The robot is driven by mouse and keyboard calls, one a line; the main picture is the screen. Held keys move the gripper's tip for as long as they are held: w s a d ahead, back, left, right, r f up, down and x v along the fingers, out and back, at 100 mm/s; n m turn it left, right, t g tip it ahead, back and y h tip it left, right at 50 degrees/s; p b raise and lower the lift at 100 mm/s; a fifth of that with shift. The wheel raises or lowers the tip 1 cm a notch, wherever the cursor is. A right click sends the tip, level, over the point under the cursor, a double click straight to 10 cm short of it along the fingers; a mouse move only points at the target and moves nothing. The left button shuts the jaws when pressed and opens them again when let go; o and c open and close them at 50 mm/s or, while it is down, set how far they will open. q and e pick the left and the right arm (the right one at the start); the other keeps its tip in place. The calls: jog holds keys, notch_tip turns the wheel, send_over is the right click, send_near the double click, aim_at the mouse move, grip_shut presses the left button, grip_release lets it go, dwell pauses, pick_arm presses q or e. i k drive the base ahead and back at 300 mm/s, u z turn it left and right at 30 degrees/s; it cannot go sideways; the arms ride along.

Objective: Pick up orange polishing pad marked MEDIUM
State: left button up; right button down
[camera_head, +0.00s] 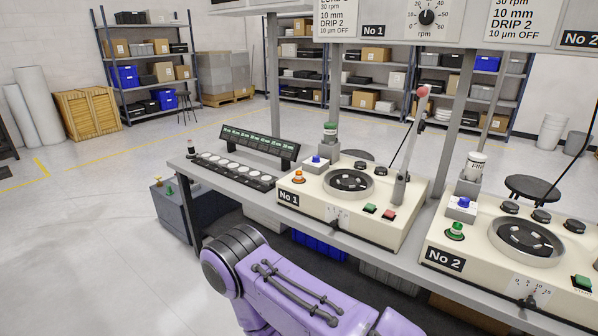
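No pad with a readable MEDIUM mark shows in the head view. A small orange piece (298,176) stands on the left corner of the cream machine No 1 (335,210); I cannot tell whether it is a pad, and no lettering on it can be read. Machine No 1 has a round dark plate (348,181) in a metal ring. My purple arm crosses the bottom middle, in front of the bench. Neither of my grippers is in view.
A rack of white discs (231,169) lies left of machine No 1, before a dark display bar (259,143). Machine No 2 (500,250) stands at right. Metal posts (430,150) rise from the grey bench (408,262). Open floor (90,235) lies to the left.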

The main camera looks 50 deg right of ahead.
aim_at(298, 178)
jog(key=z, duration=0.5)
jog(key=i, duration=0.9)
jog(key=z, duration=0.85)
